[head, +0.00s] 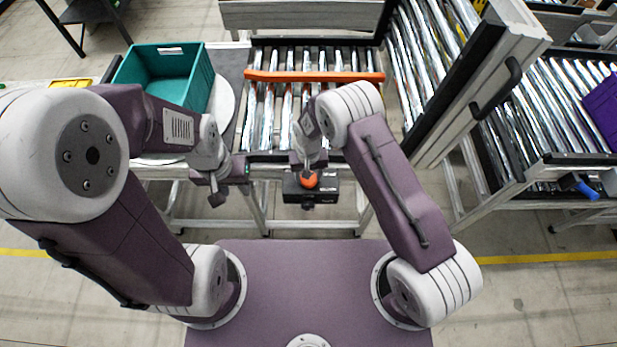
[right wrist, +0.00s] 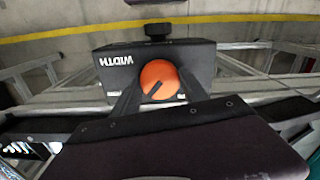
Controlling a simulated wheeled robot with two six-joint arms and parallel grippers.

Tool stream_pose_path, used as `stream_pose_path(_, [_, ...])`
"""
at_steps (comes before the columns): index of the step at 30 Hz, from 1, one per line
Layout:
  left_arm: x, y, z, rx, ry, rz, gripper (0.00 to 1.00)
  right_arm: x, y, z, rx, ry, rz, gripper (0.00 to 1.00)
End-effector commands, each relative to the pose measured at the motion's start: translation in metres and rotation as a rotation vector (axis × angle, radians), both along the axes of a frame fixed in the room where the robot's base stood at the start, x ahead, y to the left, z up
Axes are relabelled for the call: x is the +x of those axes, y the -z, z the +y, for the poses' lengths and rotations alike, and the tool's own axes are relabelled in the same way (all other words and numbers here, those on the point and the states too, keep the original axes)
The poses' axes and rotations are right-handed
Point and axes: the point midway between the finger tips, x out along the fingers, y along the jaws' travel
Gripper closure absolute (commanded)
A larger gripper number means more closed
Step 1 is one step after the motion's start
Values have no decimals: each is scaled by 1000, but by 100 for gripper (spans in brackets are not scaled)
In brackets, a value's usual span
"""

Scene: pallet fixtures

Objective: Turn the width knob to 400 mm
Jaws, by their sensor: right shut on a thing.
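The orange width knob (head: 308,179) sits on a black box (head: 328,192) at the front edge of the roller conveyor. In the right wrist view the knob (right wrist: 159,80) has a dark pointer line on its face, and the box (right wrist: 108,74) carries the white word WIDTH, seen upside down. My right gripper (right wrist: 158,94) is shut on the knob, one finger on each side. No scale marks or millimetre reading can be made out. My left gripper (head: 217,198) hangs to the left of the box, holding nothing I can see; its finger gap is too small to judge.
An orange bar (head: 315,76) lies across the rollers (head: 290,108). Another roller conveyor with a side handle (head: 497,88) rises at the right. A purple crate (head: 603,105) is at the far right.

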Motion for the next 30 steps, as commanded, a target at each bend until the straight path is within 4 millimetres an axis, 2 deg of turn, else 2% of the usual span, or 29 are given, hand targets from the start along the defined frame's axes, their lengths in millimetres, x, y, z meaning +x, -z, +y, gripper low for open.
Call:
stream_pose_path(9, [0, 19, 0, 0, 0, 0, 64, 0, 2, 0, 1, -299, -1, 89])
stream_pose_path(30, [0, 44, 0, 0, 0, 0, 64, 1, 0, 0, 1, -962, -1, 89])
